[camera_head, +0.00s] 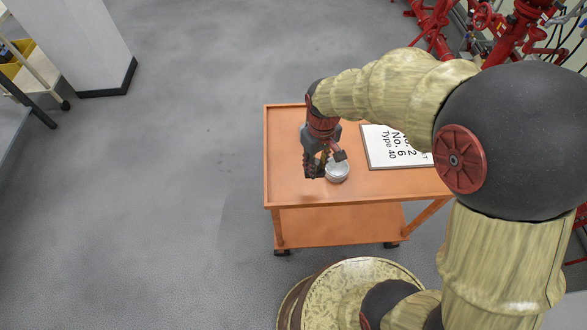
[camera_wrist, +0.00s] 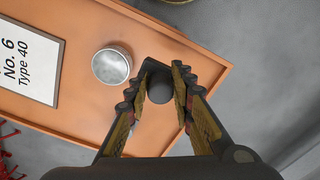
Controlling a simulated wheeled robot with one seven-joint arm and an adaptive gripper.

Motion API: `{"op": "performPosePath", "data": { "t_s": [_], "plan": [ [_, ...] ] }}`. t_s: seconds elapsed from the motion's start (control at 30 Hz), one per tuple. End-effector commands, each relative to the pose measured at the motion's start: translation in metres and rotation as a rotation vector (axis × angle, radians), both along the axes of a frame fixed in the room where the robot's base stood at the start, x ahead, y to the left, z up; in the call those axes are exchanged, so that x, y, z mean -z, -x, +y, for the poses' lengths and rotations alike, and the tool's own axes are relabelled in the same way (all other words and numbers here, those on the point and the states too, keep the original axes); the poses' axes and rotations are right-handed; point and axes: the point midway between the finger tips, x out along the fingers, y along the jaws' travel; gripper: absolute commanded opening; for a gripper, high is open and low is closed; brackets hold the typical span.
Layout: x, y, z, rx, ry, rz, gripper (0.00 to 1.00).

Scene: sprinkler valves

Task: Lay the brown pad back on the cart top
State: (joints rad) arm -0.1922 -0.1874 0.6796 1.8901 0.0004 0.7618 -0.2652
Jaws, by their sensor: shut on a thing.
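My gripper (camera_wrist: 162,95) is over the left part of the orange cart top (camera_wrist: 75,118), pointing down at it. Its fingers are shut on a small dark piece with a rounded knob (camera_wrist: 160,86), which I take to be the brown pad; it looks dark grey-brown here. The fingers hide part of it, and I cannot tell whether it touches the cart top. In the head view my gripper (camera_head: 323,162) is beside a round silver tin, and the cart top (camera_head: 290,187) shows around it.
The silver tin (camera_head: 337,171) stands on the cart close to my gripper. A white sign (camera_head: 388,150) with black lettering lies to its right. The cart has a lower shelf (camera_head: 340,224). Red pipes (camera_head: 518,32) stand at the upper right. Grey floor is clear left of the cart.

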Motion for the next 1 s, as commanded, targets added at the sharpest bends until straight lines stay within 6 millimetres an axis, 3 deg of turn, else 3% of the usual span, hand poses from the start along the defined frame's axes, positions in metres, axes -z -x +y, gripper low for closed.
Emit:
{"op": "performPosePath", "data": {
  "t_s": [0.13, 0.4, 0.67, 0.9, 1.0],
  "plan": [
    [0.018, -0.022, 0.027, -0.004, 0.0, 0.001, 0.0],
    [0.059, -0.044, 0.05, 0.0, 0.0, 0.001, 0.0],
    [0.071, -0.052, 0.059, 0.0, 0.0, 0.0, 0.0],
    [0.104, -0.054, 0.061, 0.001, 0.0, -0.001, 0.0],
    [0.105, -0.054, 0.061, 0.001, -0.001, -0.002, 0.0]
  ]
}}
